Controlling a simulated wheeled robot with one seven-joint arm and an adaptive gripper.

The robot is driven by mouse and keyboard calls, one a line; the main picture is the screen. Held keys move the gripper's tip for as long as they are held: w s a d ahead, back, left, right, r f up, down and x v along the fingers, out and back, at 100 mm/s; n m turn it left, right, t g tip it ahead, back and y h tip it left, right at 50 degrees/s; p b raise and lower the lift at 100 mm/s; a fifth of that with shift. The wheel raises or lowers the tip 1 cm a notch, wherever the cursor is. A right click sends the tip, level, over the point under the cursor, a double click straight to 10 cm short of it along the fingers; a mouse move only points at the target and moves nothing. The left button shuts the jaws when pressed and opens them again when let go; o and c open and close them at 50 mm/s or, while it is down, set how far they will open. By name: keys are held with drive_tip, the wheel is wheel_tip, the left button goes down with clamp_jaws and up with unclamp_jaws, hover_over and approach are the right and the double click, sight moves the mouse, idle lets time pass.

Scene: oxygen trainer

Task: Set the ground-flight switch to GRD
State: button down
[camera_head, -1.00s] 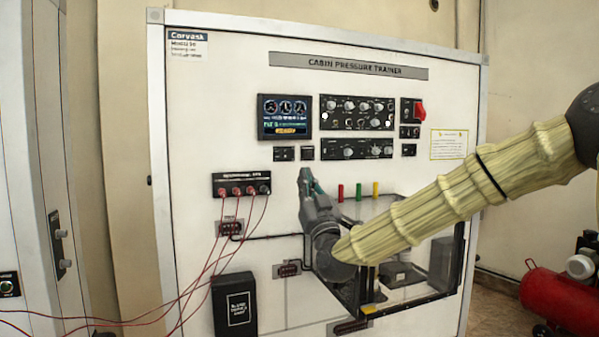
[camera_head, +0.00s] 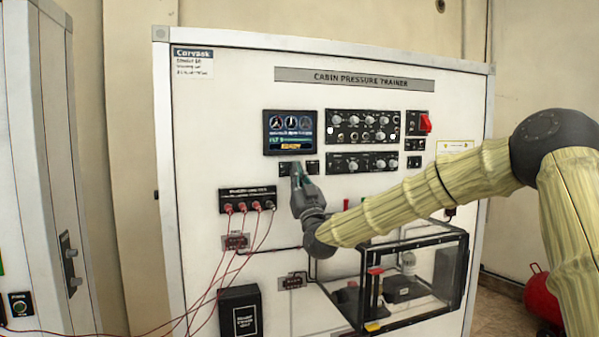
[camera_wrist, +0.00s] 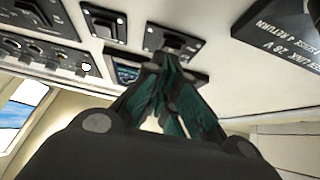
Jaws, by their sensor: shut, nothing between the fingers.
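The white trainer panel (camera_head: 230,120) carries two small black switch plates under its display. In the wrist view the shut green-black fingertips (camera_wrist: 170,62) overlap the lower edge of a black plate with a small toggle (camera_wrist: 172,42). Contact cannot be told. Labels are too small to tell which switch is ground-flight or how it is set.
The lit display (camera_head: 290,132) is just above my gripper. Black knob modules (camera_head: 362,126) and a red guarded switch (camera_head: 425,123) are to the right. Red leads hang from a jack block (camera_head: 247,199) at lower left. A clear-walled box (camera_head: 440,240) juts out below.

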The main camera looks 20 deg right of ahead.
drive_tip(key=shift+w, duration=0.2)
drive_tip(key=shift+f, duration=0.15)
drive_tip(key=b+v, duration=0.8)
drive_tip(key=v, duration=0.4)
drive_tip(key=shift+f+t+b, duration=0.3)
drive_tip(key=shift+f+b, duration=0.05)
drive_tip(key=shift+f, duration=0.25)
drive_tip(key=shift+s, duration=0.1)
idle(0.4)
